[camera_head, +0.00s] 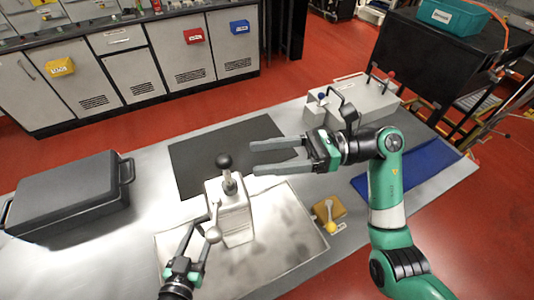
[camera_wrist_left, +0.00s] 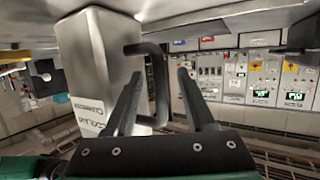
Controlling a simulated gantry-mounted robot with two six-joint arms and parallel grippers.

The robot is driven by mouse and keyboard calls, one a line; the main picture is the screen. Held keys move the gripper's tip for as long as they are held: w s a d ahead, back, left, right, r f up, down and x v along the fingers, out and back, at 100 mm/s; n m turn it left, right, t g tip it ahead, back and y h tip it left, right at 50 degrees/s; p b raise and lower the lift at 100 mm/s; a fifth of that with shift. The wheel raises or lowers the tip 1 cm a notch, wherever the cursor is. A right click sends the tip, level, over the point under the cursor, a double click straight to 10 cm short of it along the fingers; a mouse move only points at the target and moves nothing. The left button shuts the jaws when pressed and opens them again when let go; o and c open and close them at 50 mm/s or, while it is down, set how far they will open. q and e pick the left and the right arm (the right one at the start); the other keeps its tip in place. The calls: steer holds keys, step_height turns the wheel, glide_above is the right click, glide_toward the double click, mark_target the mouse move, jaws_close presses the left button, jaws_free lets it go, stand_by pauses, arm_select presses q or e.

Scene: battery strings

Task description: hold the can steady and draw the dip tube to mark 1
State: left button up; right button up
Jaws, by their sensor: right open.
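The pale grey can (camera_head: 236,222) stands in a shallow metal tray (camera_head: 285,265). The dip tube (camera_head: 229,184) rises from its top and ends in a black knob (camera_head: 224,160). Any marks on the tube are too small to read. My right gripper (camera_head: 254,157) is open and empty, its fingers pointing left, just right of the knob. My left gripper (camera_head: 201,231) is at the can's left side. In the left wrist view, the can (camera_wrist_left: 91,60) has a black handle (camera_wrist_left: 160,85) that lies between my spread fingers, with gaps visible.
A dark mat (camera_head: 205,155) lies behind the can. A black case (camera_head: 70,195) is at left. A yellow block with a lever (camera_head: 330,212) is at the tray's right. A grey unit with black handles (camera_head: 375,100) and a blue tray (camera_head: 425,165) stand further right.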

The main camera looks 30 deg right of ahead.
arm_select(q)
steer(key=v, duration=0.7)
steer(key=shift+s, duration=0.2)
steer(key=shift+a+r, duration=0.1)
steer(key=shift+a, duration=0.05)
